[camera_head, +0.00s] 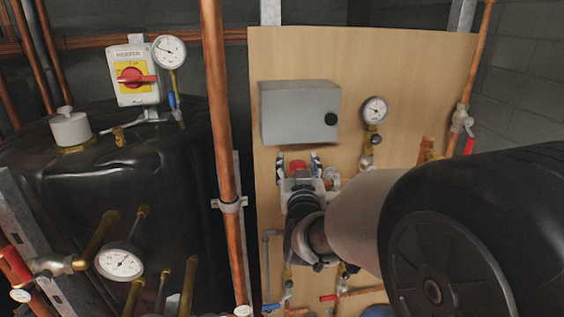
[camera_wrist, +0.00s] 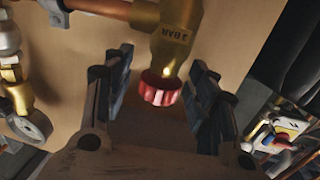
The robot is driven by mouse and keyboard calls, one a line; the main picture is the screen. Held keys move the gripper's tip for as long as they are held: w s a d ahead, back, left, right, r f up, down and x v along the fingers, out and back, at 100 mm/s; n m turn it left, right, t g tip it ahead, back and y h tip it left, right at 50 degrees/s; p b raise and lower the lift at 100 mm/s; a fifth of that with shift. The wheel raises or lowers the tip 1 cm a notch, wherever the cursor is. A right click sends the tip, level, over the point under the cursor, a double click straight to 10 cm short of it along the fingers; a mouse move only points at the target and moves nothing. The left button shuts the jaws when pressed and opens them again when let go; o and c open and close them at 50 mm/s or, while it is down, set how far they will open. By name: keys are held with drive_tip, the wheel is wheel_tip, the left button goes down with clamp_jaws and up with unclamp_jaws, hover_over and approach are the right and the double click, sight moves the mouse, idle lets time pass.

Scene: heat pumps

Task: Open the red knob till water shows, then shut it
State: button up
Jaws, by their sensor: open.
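The red knob (camera_wrist: 160,88) sits at the end of a brass valve body (camera_wrist: 172,40) marked "3 BAR" in the wrist view. In the head view the red knob (camera_head: 297,166) shows just beyond my gripper (camera_head: 297,172). My gripper (camera_wrist: 160,90) is open, with one finger on each side of the knob. I see gaps between the knob and both fingers, so it looks untouched. I see no water. The outlet of the valve cannot be made out.
A grey box (camera_head: 299,112) and a pressure gauge (camera_head: 375,110) are on the wooden board (camera_head: 420,60) close to my arm. A vertical copper pipe (camera_head: 217,110) stands left of the board. A black tank (camera_head: 160,180) fills the left.

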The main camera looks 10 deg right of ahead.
drive_tip(key=shift+c, duration=0.4)
drive_tip(key=c, duration=1)
drive_tip(key=shift+m+h+b, duration=0.4)
drive_tip(key=shift+h+b, duration=0.05)
drive_tip(key=shift+h, duration=0.15)
drive_tip(key=o, duration=1.1)
drive_tip(key=v, duration=1.2)
drive_tip(key=shift+r, duration=0.1)
